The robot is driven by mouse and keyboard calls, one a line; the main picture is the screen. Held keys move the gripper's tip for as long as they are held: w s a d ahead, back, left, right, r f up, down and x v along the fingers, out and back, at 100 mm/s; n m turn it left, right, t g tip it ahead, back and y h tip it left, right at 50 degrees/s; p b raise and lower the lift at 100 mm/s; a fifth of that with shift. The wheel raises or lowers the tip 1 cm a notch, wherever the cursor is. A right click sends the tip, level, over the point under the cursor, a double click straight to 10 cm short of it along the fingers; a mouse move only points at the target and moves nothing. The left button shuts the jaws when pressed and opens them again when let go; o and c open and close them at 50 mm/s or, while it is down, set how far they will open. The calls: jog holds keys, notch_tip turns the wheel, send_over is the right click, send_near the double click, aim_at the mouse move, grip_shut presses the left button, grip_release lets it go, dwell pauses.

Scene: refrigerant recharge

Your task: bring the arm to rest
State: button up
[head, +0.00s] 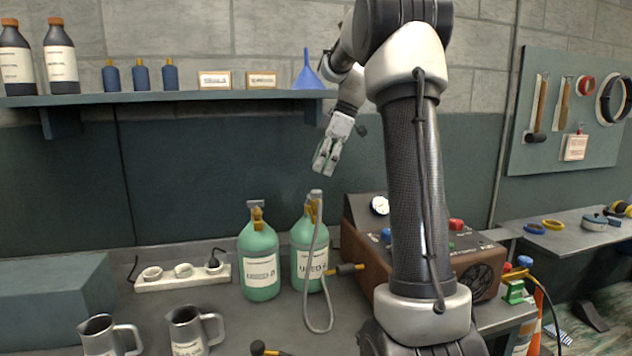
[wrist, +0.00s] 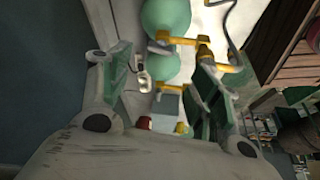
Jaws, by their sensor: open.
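My gripper (head: 327,160) hangs in the air, fingers pointing down, above the right green cylinder (head: 303,240). It is open, and nothing shows between its fingers. In the wrist view, my gripper (wrist: 165,75) has its two fingers spread wide apart, with the green cylinders and yellow fittings beyond and below them. My arm stands bent at the right of the middle in the head view and hides part of the brown machine (head: 362,252).
A left green cylinder (head: 260,262) stands beside the right one. A grey hose (head: 308,312) loops down by the right cylinder. A shelf (head: 200,98) with bottles and a blue funnel (head: 306,72) is behind. Metal jugs (head: 187,330) and a power strip (head: 180,282) are at left.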

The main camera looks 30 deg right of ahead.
jog(key=shift+v, duration=1.35)
